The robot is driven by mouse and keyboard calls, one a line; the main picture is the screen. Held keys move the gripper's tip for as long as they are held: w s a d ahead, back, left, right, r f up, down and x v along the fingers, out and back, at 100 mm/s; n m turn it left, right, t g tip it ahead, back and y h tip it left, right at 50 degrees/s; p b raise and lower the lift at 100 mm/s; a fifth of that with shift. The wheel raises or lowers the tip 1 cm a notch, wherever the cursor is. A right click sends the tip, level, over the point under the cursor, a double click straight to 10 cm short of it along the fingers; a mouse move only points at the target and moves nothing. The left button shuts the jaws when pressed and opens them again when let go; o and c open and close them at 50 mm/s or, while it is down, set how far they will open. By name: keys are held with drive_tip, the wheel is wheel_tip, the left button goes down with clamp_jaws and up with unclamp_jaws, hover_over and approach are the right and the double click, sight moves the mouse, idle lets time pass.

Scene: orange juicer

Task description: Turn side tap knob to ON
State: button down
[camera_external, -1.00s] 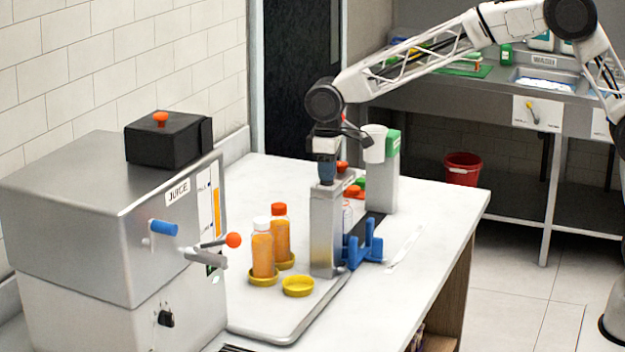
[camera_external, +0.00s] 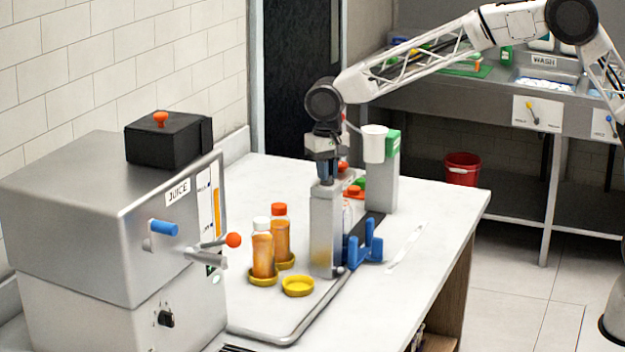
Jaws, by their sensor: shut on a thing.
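My gripper (camera_external: 327,177) points straight down at the top of a tall grey metal post (camera_external: 325,235) on the white counter. Its fingers are shut on a small part at the post's top, which looks like the side tap knob; the fingers hide most of it. I cannot read any ON mark or the knob's angle. The steel juicer (camera_external: 75,215) stands at the left, apart from my gripper, with a blue-ended handle (camera_external: 164,228), an orange-ended lever (camera_external: 233,240) and a black dial (camera_external: 166,318).
Orange juice bottles (camera_external: 263,252) and a yellow dish (camera_external: 297,286) stand left of the post. A blue cradle (camera_external: 364,245) is at its right. A second grey post with a white cup (camera_external: 374,145) stands behind. The counter's right front (camera_external: 420,245) is mostly clear.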

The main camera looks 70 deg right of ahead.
drive_tip(key=shift+m, duration=0.7)
drive_tip(key=c, duration=1.1)
unclamp_jaws()
drive_tip(key=shift+c, duration=0.2)
drive_tip(key=shift+r, duration=3.95)
